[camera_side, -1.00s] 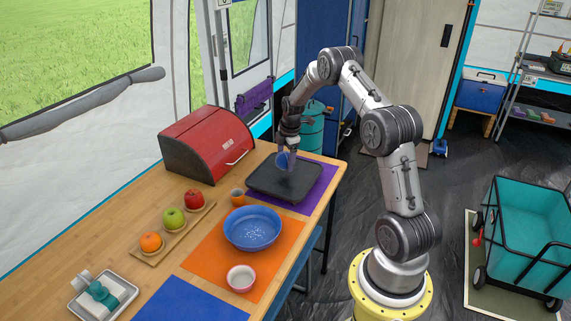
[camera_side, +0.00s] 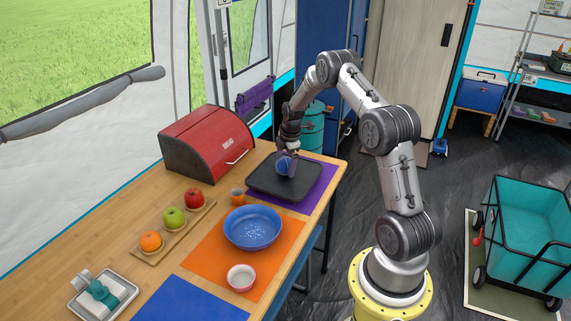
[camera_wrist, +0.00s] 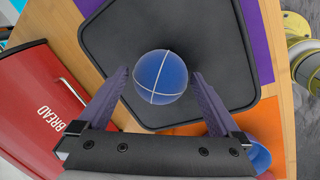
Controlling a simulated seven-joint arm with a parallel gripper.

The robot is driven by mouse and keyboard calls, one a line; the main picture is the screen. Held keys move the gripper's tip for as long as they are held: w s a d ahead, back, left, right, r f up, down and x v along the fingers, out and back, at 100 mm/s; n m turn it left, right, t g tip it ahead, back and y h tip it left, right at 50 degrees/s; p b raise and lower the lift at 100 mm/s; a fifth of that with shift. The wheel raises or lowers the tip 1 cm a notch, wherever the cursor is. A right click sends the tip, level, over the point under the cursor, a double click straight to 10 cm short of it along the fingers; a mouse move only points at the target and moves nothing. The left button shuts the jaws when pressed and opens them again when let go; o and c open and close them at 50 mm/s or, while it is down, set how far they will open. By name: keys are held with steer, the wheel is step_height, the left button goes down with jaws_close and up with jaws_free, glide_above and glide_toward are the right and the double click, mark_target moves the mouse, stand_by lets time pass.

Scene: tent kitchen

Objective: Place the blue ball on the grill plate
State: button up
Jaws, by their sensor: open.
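The blue ball (camera_side: 283,165) is at the dark square grill plate (camera_side: 277,190), near its back left part. In the wrist view the ball (camera_wrist: 161,77) has pale seam lines and shows over the plate (camera_wrist: 240,80). My gripper (camera_side: 286,156) is right at the ball. In the wrist view my gripper's fingers (camera_wrist: 160,85) are open, one on each side of the ball, with a gap on both sides. The ball seems to rest on the plate, though its underside is hidden.
The plate lies on a purple mat (camera_side: 323,181). A red bread box (camera_side: 205,143) stands close to its left.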

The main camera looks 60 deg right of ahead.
steer(key=v, duration=1.1)
steer(key=s+a+r+m+t, duration=0.1)
steer(key=s+a+r+m, duration=0.2)
steer(key=a+r, duration=0.65)
steer(key=s+a+r+m+t, duration=0.1)
steer(key=s+a+r+m, duration=0.15)
steer(key=a+r, duration=0.75)
steer(key=s+a+f+m, duration=0.1)
steer(key=s+a+m, duration=0.1)
steer(key=s+a, duration=0.5)
steer(key=s+a+f+m+t+y, duration=0.1)
steer(key=s+a+f+m, duration=0.1)
steer(key=s+a, duration=0.5)
steer(key=s+m, duration=0.1)
steer(key=s, duration=0.2)
steer(key=shift+s+a+y, duration=0.3)
steer(key=shift+s+a, duration=0.05)
steer(key=shift+a, duration=0.05)
